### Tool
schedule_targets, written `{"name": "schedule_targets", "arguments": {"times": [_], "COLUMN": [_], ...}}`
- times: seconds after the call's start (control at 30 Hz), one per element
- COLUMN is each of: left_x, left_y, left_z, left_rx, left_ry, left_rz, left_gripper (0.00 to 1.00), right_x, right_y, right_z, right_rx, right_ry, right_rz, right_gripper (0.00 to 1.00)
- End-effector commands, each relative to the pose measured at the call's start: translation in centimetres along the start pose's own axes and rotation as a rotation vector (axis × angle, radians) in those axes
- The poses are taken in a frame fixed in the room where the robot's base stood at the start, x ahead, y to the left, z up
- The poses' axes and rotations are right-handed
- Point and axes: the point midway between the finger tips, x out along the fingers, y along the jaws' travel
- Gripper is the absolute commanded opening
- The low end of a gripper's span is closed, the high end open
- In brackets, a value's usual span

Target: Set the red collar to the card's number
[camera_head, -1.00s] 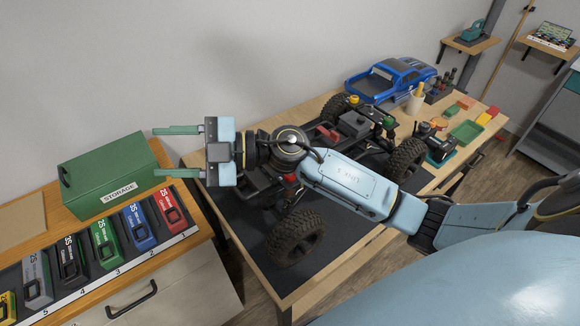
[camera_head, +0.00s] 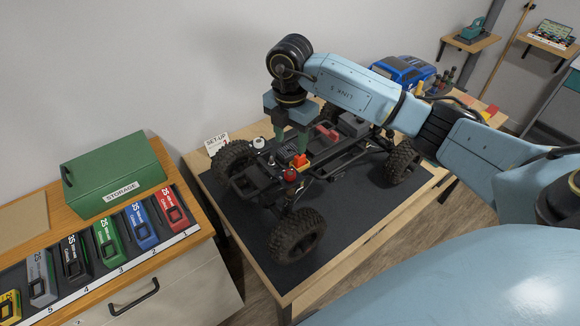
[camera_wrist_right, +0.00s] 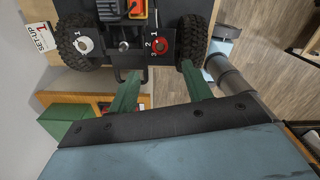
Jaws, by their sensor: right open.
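The red collar (camera_head: 290,175) sits on top of a post at the near front corner of the crawler (camera_head: 330,160). In the right wrist view the red collar (camera_wrist_right: 162,44) has the numbers 1, 2 and 3 beside it; its setting is too small to read. A white collar (camera_head: 258,142) sits at the other front corner. The SET-UP card (camera_head: 216,143) stands behind the front wheel; its red mark looks like a 1 in the right wrist view (camera_wrist_right: 41,37), but is small. My right gripper (camera_head: 290,147) points down above the crawler, open and empty, apart from the red collar.
A green storage box (camera_head: 115,177) and a row of numbered coloured battery packs (camera_head: 105,240) stand on the left bench. A blue truck body (camera_head: 403,70) lies at the back of the crawler's table. The dark mat (camera_head: 345,225) is clear on the near side.

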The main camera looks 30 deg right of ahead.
Motion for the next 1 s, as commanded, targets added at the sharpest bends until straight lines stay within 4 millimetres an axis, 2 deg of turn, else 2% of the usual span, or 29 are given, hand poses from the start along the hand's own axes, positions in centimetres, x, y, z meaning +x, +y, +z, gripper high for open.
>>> {"name": "schedule_targets", "arguments": {"times": [0.1,0.3,0.5,0.67,0.93,1.0], "left_x": [-0.5,-1.0,-1.2,-1.3,-1.3,-1.3], "left_y": [0.0,0.0,0.0,0.0,0.0,-0.1], "left_z": [0.0,-0.1,-0.1,-0.1,-0.1,-0.1], "left_rx": [0.0,0.0,0.0,0.0,0.001,0.001], "left_ry": [0.0,0.0,0.0,0.0,0.0,0.0], "left_rz": [0.0,0.0,0.0,0.0,0.0,0.0], "left_gripper": [0.36,0.36,0.36,0.36,0.36,0.36], "right_x": [2.7,6.8,9.7,10.6,10.7,10.7], "right_y": [-0.1,0.0,0.0,0.0,0.0,0.0], "right_z": [-0.1,-0.2,-0.2,-0.2,-0.2,-0.2], "right_rx": [-0.002,-0.002,-0.004,-0.004,-0.004,-0.004], "right_ry": [0.004,0.005,0.005,0.003,0.003,0.003], "right_rz": [-0.006,-0.003,0.0,0.001,0.002,0.002], "right_gripper": [0.49,0.49,0.49,0.49,0.49,0.42]}}
